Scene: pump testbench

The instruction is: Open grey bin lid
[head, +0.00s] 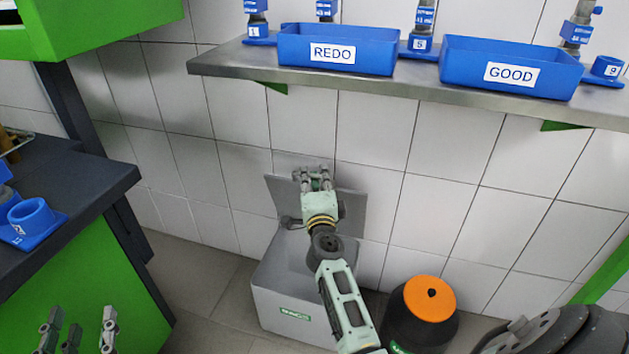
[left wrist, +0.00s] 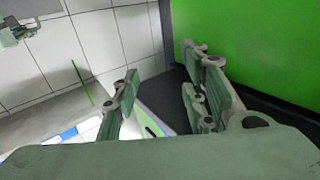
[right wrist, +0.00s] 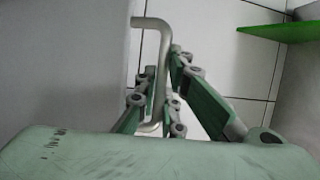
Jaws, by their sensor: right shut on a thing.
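The grey bin (head: 285,305) stands on the floor against the tiled wall, with a small green label on its front. Its grey lid (head: 352,208) is raised, standing steeply near the wall behind the bin. My right gripper (head: 314,178) reaches over the bin and is at the lid. In the right wrist view, it is shut on the lid's metal handle (right wrist: 162,45), a bent bar beside the grey lid panel (right wrist: 65,65). My left gripper (head: 78,335) is low at the left, apart from the bin. Its fingers are spread and empty in the left wrist view (left wrist: 160,95).
A black bin with an orange top (head: 430,300) stands right of the grey bin. Above is a metal shelf (head: 235,60) with blue REDO (head: 375,50) and GOOD (head: 465,75) trays. A dark-topped green workbench (head: 90,190) is at the left.

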